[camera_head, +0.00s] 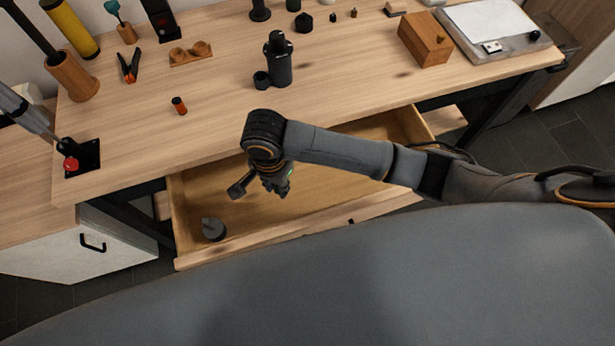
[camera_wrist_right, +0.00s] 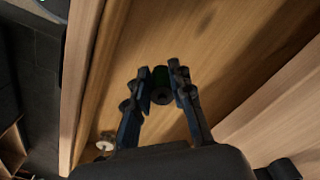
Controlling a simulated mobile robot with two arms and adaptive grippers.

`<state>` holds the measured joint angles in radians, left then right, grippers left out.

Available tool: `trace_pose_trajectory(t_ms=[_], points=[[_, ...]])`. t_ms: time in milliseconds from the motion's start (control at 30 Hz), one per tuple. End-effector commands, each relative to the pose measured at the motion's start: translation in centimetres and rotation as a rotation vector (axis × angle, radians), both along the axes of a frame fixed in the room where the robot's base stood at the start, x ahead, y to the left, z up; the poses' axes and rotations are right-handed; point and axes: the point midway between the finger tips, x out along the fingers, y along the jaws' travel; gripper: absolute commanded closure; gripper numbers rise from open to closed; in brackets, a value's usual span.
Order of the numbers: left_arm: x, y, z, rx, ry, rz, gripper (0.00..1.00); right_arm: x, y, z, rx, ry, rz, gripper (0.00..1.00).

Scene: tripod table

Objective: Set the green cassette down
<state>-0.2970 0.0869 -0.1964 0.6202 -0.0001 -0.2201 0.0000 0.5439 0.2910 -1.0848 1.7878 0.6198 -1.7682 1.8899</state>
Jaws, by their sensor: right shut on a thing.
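My right gripper (camera_head: 274,187) reaches in over the open drawer, pointing down. In the wrist view its fingers (camera_wrist_right: 160,88) are closed on a small dark green, round-ended thing, which I take to be the green cassette (camera_wrist_right: 160,80). The wooden drawer floor shows behind it. I cannot tell how far the cassette is above the drawer floor. In the head view the cassette is mostly hidden by the gripper. My left gripper is not in view.
The open drawer (camera_head: 205,250) holds a dark grey round object (camera_head: 214,230) at its front left; the rest of its visible floor looks clear. The tabletop (camera_head: 210,130) above carries an orange-and-black cylinder (camera_head: 179,105), a black cylindrical device (camera_head: 279,65) and a wooden box (camera_head: 425,40).

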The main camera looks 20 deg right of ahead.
Motion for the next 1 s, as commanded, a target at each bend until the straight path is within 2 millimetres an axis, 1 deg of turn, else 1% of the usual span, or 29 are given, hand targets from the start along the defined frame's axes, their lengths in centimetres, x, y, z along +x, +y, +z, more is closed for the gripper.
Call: trace_pose_trajectory(t_ms=[33,167,200,300,400,567,667,700,833,1000], points=[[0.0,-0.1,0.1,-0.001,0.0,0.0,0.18,0.4,-1.6,-0.6,-0.006,-0.001,-0.003,0.99],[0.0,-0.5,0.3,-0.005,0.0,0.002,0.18,1.1,-4.7,-2.0,-0.006,0.001,-0.002,0.99],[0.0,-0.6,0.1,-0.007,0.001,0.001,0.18,1.2,-5.2,-3.1,-0.005,0.003,-0.001,0.99],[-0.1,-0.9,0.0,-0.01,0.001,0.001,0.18,1.5,-6.5,-4.8,-0.004,0.002,0.001,0.99],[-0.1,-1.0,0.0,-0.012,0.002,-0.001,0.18,1.8,-7.5,-6.0,-0.001,0.0,0.001,0.99],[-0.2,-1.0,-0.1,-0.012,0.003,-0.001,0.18,2.0,-8.1,-6.9,-0.001,0.001,0.003,0.99],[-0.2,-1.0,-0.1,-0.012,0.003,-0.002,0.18,2.2,-9.1,-8.0,-0.003,0.001,0.0,0.99],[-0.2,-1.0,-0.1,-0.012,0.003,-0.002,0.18,2.1,-8.9,-8.7,-0.001,0.002,0.003,0.99],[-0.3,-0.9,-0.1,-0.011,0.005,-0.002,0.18,2.1,-8.8,-10.3,-0.001,0.001,0.003,0.99],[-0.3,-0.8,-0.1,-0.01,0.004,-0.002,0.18,2.1,-8.7,-10.8,0.001,0.0,0.004,0.99]])
